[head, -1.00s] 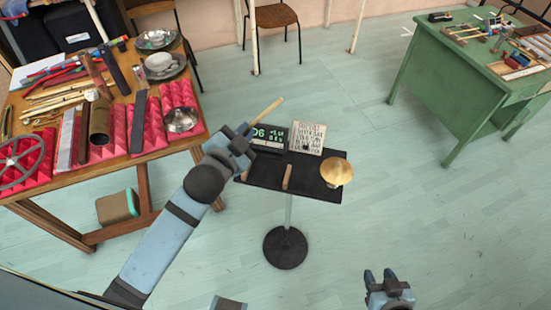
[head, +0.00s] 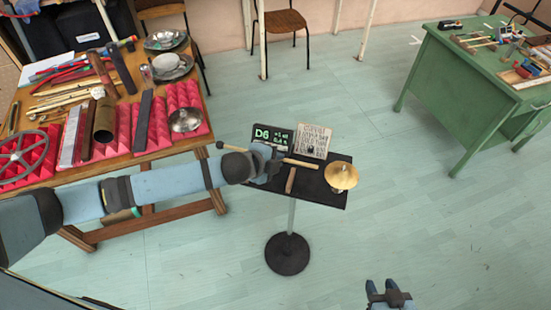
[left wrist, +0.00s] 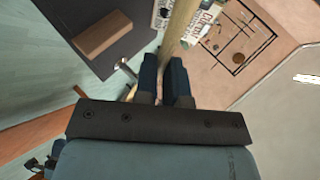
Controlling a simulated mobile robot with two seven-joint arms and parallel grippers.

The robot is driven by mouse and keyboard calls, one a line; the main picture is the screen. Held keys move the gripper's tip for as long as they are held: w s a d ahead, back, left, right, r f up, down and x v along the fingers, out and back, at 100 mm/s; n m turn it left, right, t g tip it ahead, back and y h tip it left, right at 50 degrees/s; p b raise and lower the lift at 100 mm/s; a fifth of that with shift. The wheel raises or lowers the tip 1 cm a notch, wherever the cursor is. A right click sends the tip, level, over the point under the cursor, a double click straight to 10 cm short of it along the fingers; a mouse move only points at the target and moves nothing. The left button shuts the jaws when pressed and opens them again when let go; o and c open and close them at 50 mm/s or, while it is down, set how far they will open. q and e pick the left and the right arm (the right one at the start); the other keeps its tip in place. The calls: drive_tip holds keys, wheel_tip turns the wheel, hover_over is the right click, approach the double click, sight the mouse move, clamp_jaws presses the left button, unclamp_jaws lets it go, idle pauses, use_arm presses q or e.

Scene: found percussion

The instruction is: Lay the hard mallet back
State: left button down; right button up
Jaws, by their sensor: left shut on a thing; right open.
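My left gripper (head: 274,164) is shut on the hard mallet, over the left part of the black stand tray (head: 320,194). The mallet's pale stick (head: 300,163) sticks out to the right of the gripper, and its small dark head (head: 220,145) shows on the left. In the left wrist view the stick (left wrist: 178,27) runs up from between the two fingers. I cannot tell whether the mallet touches the tray. My right gripper (head: 387,290) is open and empty, low over the floor at the bottom.
A crowded wooden table (head: 180,152) stands left, a green table (head: 455,85) right.

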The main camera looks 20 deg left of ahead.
use_arm(q)
wheel_tip(320, 180, down, 6)
drive_tip(key=shift+r+b, duration=0.1)
drive_tip(key=shift+b, duration=0.85)
drive_tip(key=shift+f, duration=0.25)
drive_tip(key=shift+f, duration=0.3)
drive_tip(key=c, duration=1.1)
unclamp_jaws()
